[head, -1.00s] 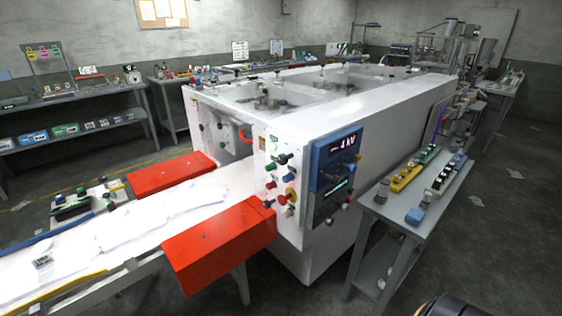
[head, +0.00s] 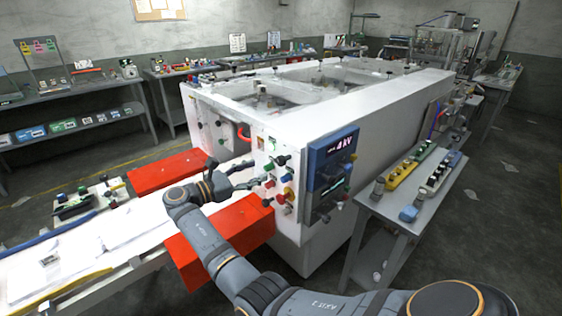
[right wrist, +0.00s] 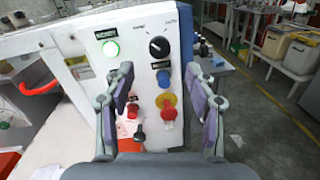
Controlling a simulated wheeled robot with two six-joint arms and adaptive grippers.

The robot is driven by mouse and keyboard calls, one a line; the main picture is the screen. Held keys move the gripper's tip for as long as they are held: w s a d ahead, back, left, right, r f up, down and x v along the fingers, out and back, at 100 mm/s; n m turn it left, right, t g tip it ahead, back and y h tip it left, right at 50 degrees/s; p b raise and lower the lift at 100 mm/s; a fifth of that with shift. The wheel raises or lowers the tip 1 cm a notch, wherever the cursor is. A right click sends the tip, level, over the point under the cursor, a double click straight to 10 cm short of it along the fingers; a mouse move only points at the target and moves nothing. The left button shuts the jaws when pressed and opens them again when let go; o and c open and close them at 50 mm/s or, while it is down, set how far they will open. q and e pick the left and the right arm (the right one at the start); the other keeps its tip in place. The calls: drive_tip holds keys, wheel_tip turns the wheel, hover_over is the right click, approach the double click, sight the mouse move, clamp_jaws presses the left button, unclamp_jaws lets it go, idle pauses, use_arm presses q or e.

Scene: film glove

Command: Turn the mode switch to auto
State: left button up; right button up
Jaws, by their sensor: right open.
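The control panel on the end of the white machine (head: 400,100) carries a black rotary knob (head: 283,159) with a white pointer mark. In the right wrist view this knob (right wrist: 158,47) sits at the panel's upper right, with small labels above it that I cannot read surely; its pointer leans to the upper left. My right gripper (head: 252,174) is open and empty in front of the panel. In the right wrist view its two fingers (right wrist: 162,92) stand apart, with the knob beyond and above them, not touched. My left gripper is not in view.
A blue display box (head: 331,160) juts out on the right. Red covers (head: 165,173) flank the conveyor.

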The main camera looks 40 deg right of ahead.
sight(279, 162)
drive_tip(key=d+p, duration=0.3)
drive_tip(key=d, duration=0.6)
drive_tip(key=shift+d, duration=0.25)
drive_tip(key=shift+d+f, duration=0.15)
drive_tip(key=shift+d, duration=0.4)
drive_tip(key=c, duration=1.2)
clamp_jaws()
